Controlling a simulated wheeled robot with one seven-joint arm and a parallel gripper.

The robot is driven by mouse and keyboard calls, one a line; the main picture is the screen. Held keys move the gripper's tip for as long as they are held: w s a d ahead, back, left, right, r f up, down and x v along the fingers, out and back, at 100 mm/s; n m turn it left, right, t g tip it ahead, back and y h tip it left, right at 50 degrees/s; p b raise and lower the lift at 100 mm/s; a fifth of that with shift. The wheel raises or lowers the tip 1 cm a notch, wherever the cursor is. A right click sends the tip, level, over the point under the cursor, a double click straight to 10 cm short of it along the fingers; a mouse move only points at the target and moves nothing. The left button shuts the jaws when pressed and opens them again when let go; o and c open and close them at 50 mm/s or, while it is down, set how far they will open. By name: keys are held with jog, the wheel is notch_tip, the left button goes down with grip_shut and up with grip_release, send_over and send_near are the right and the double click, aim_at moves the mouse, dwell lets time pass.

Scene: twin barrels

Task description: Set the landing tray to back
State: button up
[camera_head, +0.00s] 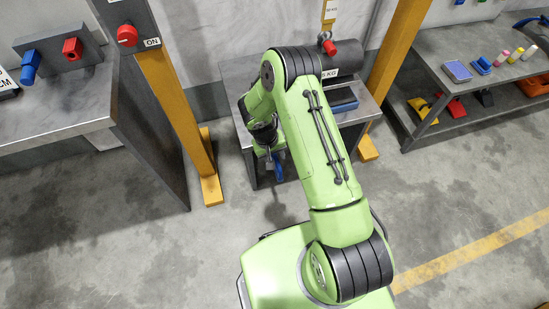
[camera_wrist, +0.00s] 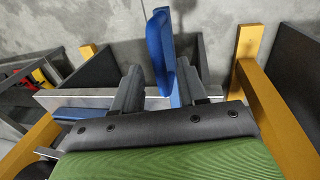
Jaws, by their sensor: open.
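A blue handle (camera_wrist: 160,45) stands out past the edge of the small table in the wrist view. In the head view a little of this blue (camera_head: 279,165) shows below my wrist. My gripper (camera_wrist: 160,75) is open, with one dark finger on each side of the handle; I cannot tell whether either touches it. A dark-framed blue piece (camera_head: 345,105), perhaps part of the landing tray, lies on the small grey table (camera_head: 361,83) right of my arm. A blue strip (camera_wrist: 75,113) also shows in the wrist view. My arm hides the table's middle, so the link between these blue parts is hidden.
Yellow posts (camera_head: 182,125) (camera_head: 398,50) flank the small table. A dark cylinder marked KG (camera_head: 343,58) lies at its back. A red knob (camera_head: 127,35) marked ON is at upper left, above a left bench (camera_head: 65,110). A shelf (camera_head: 440,120) stands right. The floor in front is clear.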

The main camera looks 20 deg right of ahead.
jog(key=shift+f, duration=0.3)
jog(key=shift+c, duration=0.2)
grip_shut()
jog(key=shift+r, duration=0.1)
